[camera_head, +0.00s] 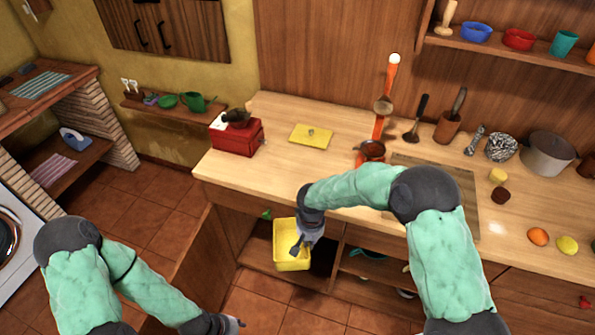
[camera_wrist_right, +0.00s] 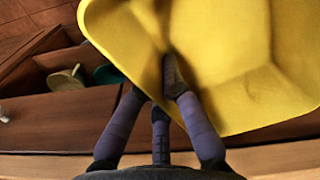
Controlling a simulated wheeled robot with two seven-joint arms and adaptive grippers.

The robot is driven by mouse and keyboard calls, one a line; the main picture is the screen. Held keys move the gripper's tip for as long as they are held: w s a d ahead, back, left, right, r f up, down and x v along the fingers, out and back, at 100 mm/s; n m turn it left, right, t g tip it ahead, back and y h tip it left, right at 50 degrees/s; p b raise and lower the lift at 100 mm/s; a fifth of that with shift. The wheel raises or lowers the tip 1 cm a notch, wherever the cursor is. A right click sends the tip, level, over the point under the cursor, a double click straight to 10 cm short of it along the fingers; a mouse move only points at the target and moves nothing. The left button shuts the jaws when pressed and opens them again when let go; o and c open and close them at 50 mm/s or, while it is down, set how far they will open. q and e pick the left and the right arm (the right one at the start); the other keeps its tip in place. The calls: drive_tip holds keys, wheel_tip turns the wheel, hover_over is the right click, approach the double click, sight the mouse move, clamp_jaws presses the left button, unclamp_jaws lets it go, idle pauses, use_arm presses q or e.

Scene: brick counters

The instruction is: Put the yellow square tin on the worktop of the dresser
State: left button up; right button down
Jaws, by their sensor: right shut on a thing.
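The yellow square tin (camera_head: 290,266) is open at the top and hangs in front of the dresser's open lower part, below the worktop edge. My right gripper (camera_head: 299,246) is shut on the tin's wall. In the right wrist view the tin (camera_wrist_right: 225,55) fills the upper right, and the right gripper's fingers (camera_wrist_right: 168,82) pinch it. The dresser's wooden worktop (camera_head: 280,165) is above and behind the tin. A flat yellow square lid with a small knob (camera_head: 311,136) lies on it. My left gripper (camera_head: 232,324) is low at the bottom edge; its finger opening is unclear.
A red coffee grinder (camera_head: 237,135) stands at the worktop's left end. Bare worktop shows in front of the lid. A cabinet door (camera_head: 200,270) stands open left of the tin.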

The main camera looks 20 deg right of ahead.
drive_tip(key=r, duration=0.1)
drive_tip(key=d+r+n, duration=0.1)
drive_tip(key=r, duration=0.1)
drive_tip(key=r+n, duration=0.1)
drive_tip(key=r, duration=0.1)
drive_tip(key=shift+s+d, duration=0.15)
drive_tip(key=shift+s, duration=0.1)
